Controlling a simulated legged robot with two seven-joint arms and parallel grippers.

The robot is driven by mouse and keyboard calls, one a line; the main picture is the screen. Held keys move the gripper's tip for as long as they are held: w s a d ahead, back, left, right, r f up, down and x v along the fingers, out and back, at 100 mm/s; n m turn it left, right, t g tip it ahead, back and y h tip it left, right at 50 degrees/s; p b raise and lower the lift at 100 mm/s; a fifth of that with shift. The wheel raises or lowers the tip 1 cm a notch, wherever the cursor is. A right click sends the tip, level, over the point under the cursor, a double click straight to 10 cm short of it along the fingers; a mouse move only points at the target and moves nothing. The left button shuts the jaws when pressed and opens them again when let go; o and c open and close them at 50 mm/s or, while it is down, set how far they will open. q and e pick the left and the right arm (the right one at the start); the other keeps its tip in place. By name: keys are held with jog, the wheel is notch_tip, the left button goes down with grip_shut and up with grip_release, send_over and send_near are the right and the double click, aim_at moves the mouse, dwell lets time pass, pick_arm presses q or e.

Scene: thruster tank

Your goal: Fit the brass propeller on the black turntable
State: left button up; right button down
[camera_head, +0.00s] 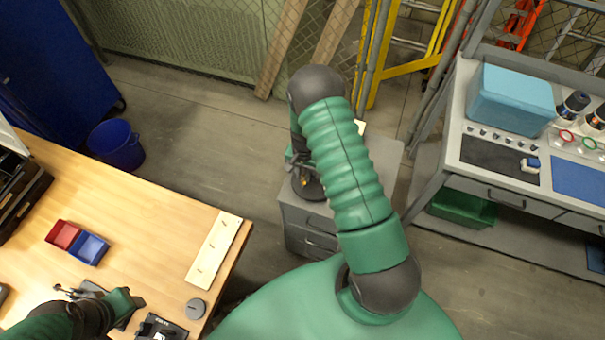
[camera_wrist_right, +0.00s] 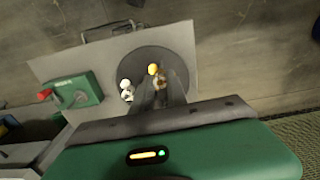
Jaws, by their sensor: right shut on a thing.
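The black turntable (camera_wrist_right: 178,62) is a round dark disc on the grey cabinet top in the right wrist view. It also shows in the head view (camera_head: 313,190), partly behind my right arm. My right gripper (camera_wrist_right: 158,84) is over the disc, its fingers shut on a small brass-coloured piece (camera_wrist_right: 153,69), which I take for the propeller. The fingers hide most of it, and I cannot tell whether it touches the turntable. In the head view my right gripper (camera_head: 302,163) is partly hidden by the arm. My left gripper (camera_head: 123,300) is low over the wooden table; its fingers are not clear.
A green box with a red knob (camera_wrist_right: 74,91) stands beside the turntable, and small white round pieces (camera_wrist_right: 126,89) show near the fingers. The wooden table (camera_head: 150,235) holds red and blue bins (camera_head: 77,242) and a pale board (camera_head: 214,248). A grey workbench (camera_head: 465,125) stands at right.

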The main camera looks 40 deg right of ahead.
pick_arm(q)
jog(key=shift+a, duration=0.3)
pick_arm(e)
jog(key=shift+a, duration=0.25)
pick_arm(q)
jog(key=shift+f, duration=0.1)
pick_arm(e)
jog(key=shift+f, duration=0.3)
jog(key=shift+r+p, duration=1.3)
jog(key=shift+r, duration=0.85)
pick_arm(q)
jog(key=v, duration=0.2)
jog(key=shift+w+d+r, duration=0.1)
jog(key=shift+w+r, duration=0.1)
jog(key=shift+r, duration=0.2)
